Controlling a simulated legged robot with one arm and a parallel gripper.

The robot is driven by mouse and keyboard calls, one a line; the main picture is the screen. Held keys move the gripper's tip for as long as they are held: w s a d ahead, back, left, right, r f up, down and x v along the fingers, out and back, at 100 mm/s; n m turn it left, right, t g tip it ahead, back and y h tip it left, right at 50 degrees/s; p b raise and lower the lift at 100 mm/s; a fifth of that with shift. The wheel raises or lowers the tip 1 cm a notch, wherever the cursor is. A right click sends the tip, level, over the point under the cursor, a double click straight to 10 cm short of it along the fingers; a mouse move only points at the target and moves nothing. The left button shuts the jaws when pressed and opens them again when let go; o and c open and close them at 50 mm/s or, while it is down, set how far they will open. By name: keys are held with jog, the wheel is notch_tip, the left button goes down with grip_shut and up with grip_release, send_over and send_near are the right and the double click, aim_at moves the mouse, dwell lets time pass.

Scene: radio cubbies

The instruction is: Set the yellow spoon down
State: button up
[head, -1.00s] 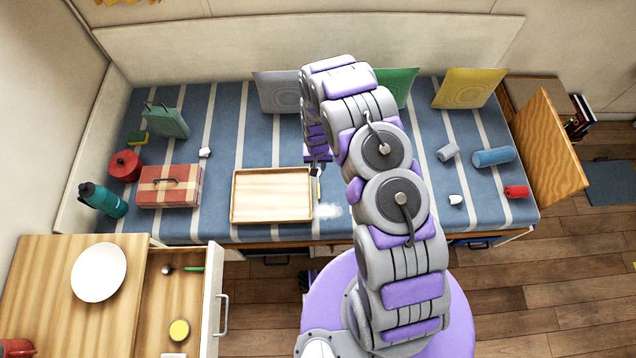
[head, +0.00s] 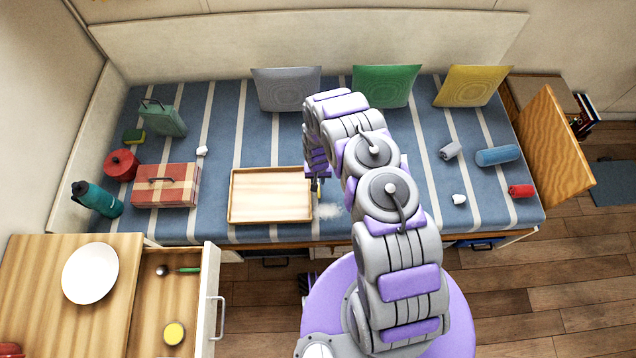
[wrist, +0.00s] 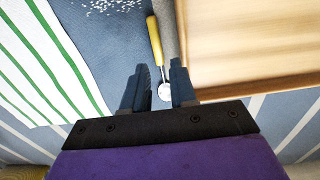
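The yellow spoon (wrist: 155,40) lies on the blue striped bed cover, beside the wooden tray (wrist: 235,40), with its yellow handle pointing away and its pale bowl near my fingertips in the wrist view. In the head view the spoon (head: 318,192) shows only as a small yellow bit below my gripper (head: 315,178), just right of the tray (head: 270,219). In the wrist view my gripper (wrist: 156,80) has its two fingers apart, with the spoon's bowl seen in the gap and clear space on both sides. I see no finger touching the spoon.
White grains (head: 328,211) lie right of the tray. A green-striped cloth (wrist: 40,60) is at left in the wrist view. A red box (head: 166,190), a red pot (head: 121,165) and a teal bottle (head: 97,199) stand at left. An open drawer (head: 210,300) juts out at lower left.

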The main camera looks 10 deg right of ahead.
aim_at(318, 182)
notch_tip(318, 182, down, 5)
jog(key=shift+r+b, duration=0.15)
jog(key=shift+b, duration=0.65)
jog(key=shift+c, duration=0.2)
jog(key=shift+r, duration=0.1)
grip_shut()
